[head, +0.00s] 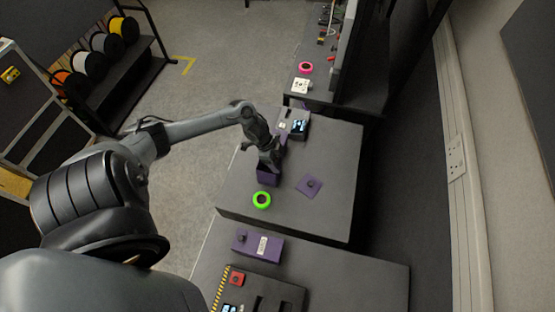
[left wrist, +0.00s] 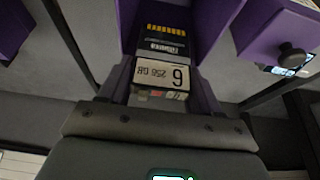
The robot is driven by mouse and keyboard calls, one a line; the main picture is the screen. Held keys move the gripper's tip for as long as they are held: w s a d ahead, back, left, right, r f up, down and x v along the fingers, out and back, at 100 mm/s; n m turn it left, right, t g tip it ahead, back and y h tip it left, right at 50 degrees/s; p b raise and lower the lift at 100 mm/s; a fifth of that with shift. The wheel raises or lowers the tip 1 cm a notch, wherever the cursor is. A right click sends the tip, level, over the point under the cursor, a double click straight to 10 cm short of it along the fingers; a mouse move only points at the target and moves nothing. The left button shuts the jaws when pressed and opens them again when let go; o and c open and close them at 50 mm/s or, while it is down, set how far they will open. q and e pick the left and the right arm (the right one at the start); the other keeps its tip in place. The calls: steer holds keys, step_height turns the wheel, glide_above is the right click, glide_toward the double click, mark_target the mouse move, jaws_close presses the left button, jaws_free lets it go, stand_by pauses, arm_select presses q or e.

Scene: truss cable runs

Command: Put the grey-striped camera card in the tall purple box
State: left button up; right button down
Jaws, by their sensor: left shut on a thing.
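My left gripper (head: 268,167) is shut, low over the tall purple box (head: 267,178) on the middle table. In the left wrist view, a card with a white label reading "256 GB" and a large digit (left wrist: 160,75) sits between the fingers, in front of purple walls (left wrist: 212,22). A dark card with yellow contacts and a small white label (left wrist: 167,35) shows beyond it between those walls. Grey stripes cannot be made out. Whether the held card touches the box is hidden. My right gripper is not in view.
A purple lid with a dark knob (head: 310,186) and a green tape roll (head: 261,200) lie near the box. A dark device with a lit screen (head: 299,125) stands behind. A long purple box (head: 258,246) lies on the front table.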

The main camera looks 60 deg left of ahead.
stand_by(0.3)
arm_select(q)
steer(key=o, duration=1.1)
steer(key=c, duration=0.3)
steer(key=shift+o, duration=0.5)
step_height(320, 180, up, 3)
steer(key=p, duration=0.3)
step_height(320, 180, up, 5)
steer(key=p, duration=0.5)
